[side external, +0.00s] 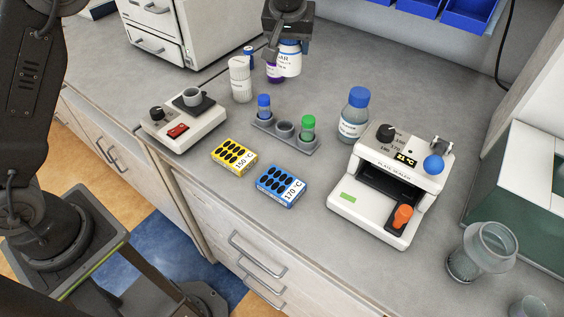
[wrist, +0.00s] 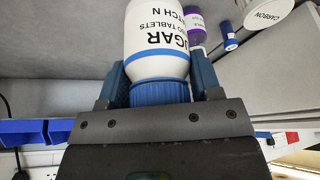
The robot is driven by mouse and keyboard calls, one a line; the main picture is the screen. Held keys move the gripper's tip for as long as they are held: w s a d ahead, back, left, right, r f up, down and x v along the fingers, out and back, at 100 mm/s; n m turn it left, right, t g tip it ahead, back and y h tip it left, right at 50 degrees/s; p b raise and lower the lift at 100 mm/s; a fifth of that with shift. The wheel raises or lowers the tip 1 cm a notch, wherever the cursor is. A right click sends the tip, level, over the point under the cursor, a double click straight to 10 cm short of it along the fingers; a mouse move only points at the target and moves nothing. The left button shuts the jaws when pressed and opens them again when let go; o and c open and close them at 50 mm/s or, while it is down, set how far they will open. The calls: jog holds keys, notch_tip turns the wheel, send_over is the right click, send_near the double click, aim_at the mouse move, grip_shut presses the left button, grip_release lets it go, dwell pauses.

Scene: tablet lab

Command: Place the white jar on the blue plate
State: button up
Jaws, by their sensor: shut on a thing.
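My gripper (side external: 287,40) is at the top middle of the side view, over the back of the bench. It is shut on a white jar (side external: 288,62) with a blue lid and a printed label. In the wrist view the jar (wrist: 158,38) sits between the two blue fingers (wrist: 160,84), gripped near its blue lid. The label reads "SUGAR" and "TABLETS", upside down there. A blue plate (side external: 281,187) with black oval wells, marked 170 °C, lies near the bench's front edge, with nothing on it.
A yellow plate (side external: 234,156) marked 150 °C lies left of the blue one. Behind them stands a grey rack (side external: 285,132) with blue- and green-capped vials. A plate sealer (side external: 390,185), a blue-capped bottle (side external: 354,115), a white ribbed jar (side external: 240,80) and a purple container (side external: 274,73) stand around.

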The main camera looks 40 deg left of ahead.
jog(key=s+d+r+m+h, duration=0.1)
jog(key=s+d+r+m, duration=0.15)
jog(key=s, duration=0.85)
jog(key=m+h, duration=0.1)
jog(key=m, duration=0.2)
send_near(283, 181)
jog(key=w+r, duration=0.2)
jog(key=w, duration=0.2)
jog(key=shift+t, duration=0.3)
jog(key=shift+s+f, duration=0.1)
jog(key=shift+f, duration=1)
jog(key=shift+s+f, duration=0.15)
jog(key=shift+f, duration=0.95)
jog(key=shift+f, duration=0.2)
jog(key=o, duration=1)
